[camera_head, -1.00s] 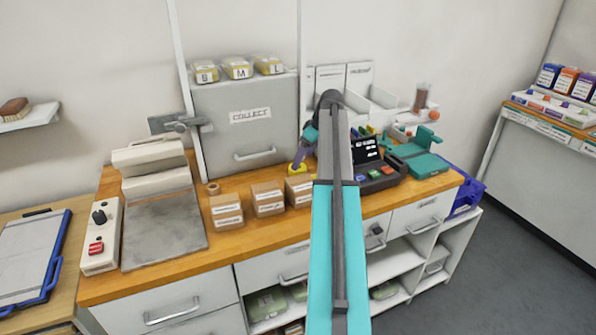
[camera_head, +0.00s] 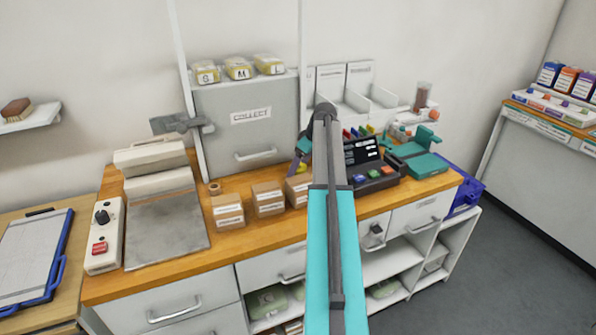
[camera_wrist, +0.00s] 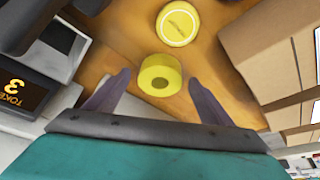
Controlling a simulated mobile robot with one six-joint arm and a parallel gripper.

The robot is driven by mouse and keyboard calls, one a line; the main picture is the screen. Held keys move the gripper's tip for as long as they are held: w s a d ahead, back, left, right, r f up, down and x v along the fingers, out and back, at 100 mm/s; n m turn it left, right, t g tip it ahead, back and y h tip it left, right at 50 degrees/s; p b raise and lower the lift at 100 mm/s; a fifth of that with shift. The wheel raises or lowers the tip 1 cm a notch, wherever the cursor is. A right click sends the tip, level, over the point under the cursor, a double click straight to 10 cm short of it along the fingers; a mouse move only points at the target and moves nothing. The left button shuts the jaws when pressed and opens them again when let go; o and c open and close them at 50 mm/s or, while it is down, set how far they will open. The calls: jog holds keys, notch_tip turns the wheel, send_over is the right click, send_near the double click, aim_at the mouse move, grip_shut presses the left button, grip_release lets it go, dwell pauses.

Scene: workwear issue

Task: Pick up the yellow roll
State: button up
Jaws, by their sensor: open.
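The yellow roll (camera_wrist: 160,74), a short ring with a dark hole, stands on the wooden counter in the wrist view. My gripper (camera_wrist: 159,79) is open, with one purple finger on each side of the roll. The roll lies between the fingertips with a gap on both sides. A second yellow round thing (camera_wrist: 177,24) with a printed label lies just beyond it. In the head view my gripper (camera_head: 302,157) is low at the back of the counter, and my arm hides much of that spot. A little yellow (camera_head: 302,169) shows beside it.
Cardboard boxes (camera_head: 268,199) stand left of my arm, and one is close on the right in the wrist view (camera_wrist: 265,55). The grey cabinet (camera_head: 243,130) rises behind.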

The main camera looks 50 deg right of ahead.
jog(key=c, duration=1.2)
jog(key=shift+o, duration=0.2)
jog(key=shift+r, duration=0.15)
notch_tip(320, 180, up, 10)
jog(key=b, duration=0.2)
